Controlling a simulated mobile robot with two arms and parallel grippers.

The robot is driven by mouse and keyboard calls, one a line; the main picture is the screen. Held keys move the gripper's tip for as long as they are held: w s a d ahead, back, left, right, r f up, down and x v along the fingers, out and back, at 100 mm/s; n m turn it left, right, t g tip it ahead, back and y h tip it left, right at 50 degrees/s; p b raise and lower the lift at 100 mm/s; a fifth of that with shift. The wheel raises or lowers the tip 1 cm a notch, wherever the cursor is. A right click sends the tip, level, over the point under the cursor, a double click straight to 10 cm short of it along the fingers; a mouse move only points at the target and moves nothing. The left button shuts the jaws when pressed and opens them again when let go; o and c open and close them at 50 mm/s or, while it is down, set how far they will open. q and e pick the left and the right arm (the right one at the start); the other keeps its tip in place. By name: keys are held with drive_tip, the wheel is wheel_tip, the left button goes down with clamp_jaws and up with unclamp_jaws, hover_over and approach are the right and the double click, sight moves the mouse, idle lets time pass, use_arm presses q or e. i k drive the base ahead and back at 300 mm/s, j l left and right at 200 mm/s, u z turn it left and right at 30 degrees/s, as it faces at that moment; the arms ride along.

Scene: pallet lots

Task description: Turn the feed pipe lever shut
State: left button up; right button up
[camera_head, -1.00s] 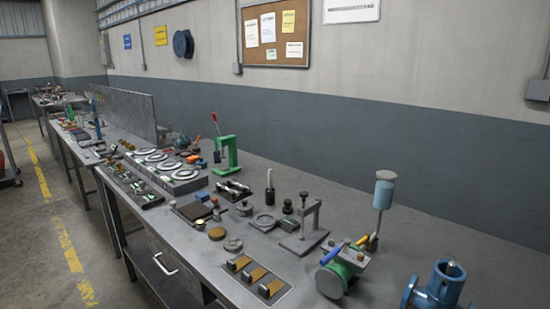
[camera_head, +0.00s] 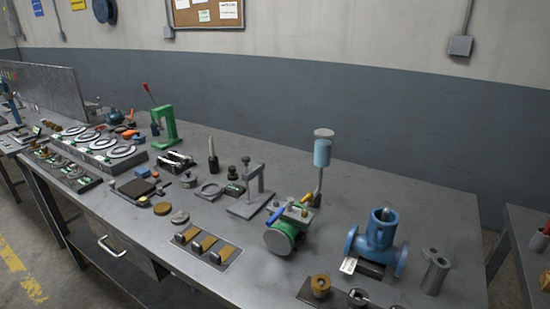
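A green valve-like fitting (camera_head: 280,238) with a round grey face stands near the front edge of the bench, right of centre. A lever with a blue grip (camera_head: 275,216) sits on its upper left, and a lever with an orange-yellow grip (camera_head: 306,199) is on its upper right. A blue flanged pipe body (camera_head: 379,236) stands upright to its right, with a small white tag at its lower left. I cannot tell which of these is the feed pipe lever; no readable label names it. Neither of my grippers is in view.
The steel bench (camera_head: 240,155) is crowded along its front half and bare toward the wall. A blue cylinder on a rod (camera_head: 322,152) rises behind the green fitting. A green press (camera_head: 165,126) stands farther left. A gap separates another table (camera_head: 524,232) at the right.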

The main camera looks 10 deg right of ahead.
sight(311, 195)
drive_tip(key=i+j+z, duration=0.15)
drive_tip(key=i+z, duration=0.3)
drive_tip(key=i+j+z, duration=0.2)
drive_tip(key=z, duration=0.2)
drive_tip(key=k+l, duration=0.1)
drive_tip(key=k, duration=0.2)
